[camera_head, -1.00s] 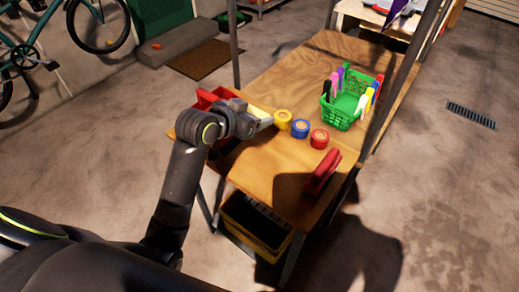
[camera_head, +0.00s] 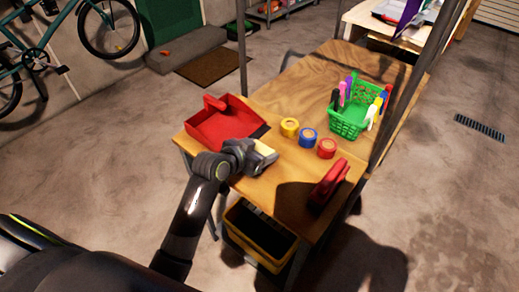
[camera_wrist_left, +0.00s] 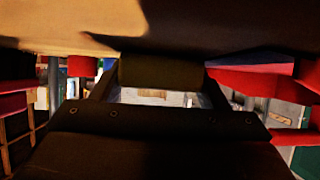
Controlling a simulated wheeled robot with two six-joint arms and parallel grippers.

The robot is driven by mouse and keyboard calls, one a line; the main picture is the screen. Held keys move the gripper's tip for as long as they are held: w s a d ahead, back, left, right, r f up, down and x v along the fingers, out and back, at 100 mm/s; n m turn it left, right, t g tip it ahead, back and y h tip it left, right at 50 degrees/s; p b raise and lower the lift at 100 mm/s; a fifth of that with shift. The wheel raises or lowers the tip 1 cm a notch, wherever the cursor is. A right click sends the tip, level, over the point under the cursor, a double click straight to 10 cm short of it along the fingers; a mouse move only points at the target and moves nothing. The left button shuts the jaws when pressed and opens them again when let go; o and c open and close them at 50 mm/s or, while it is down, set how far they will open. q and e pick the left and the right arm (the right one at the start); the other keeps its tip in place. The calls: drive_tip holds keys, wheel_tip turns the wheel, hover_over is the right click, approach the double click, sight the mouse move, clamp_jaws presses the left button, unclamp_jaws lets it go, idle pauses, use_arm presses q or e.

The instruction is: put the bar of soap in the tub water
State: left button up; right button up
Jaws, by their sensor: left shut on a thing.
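My left gripper (camera_head: 262,152) is above the near left part of the wooden bench, in front of the red dustpan-like tray. It is shut on a small pale cream block (camera_head: 266,149), which looks like the bar of soap; its shape is partly hidden by the fingers. In the left wrist view, a broad tan and dark surface (camera_wrist_left: 70,25) fills the top and I cannot tell the held thing clearly. No tub with water can be made out in these views. My right gripper is not in view.
The wooden bench (camera_head: 300,75) holds a red tray (camera_head: 215,128), several tape rolls including a blue one (camera_head: 308,137), a green basket (camera_head: 348,122) of markers and a red object (camera_head: 329,181). A yellow-black bin (camera_head: 255,240) sits below. Metal posts flank the bench.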

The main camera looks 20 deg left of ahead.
use_arm(q)
drive_tip(key=o, duration=0.6)
drive_tip(key=shift+f, duration=0.15)
drive_tip(key=o, duration=0.4)
drive_tip(key=shift+o, duration=0.2)
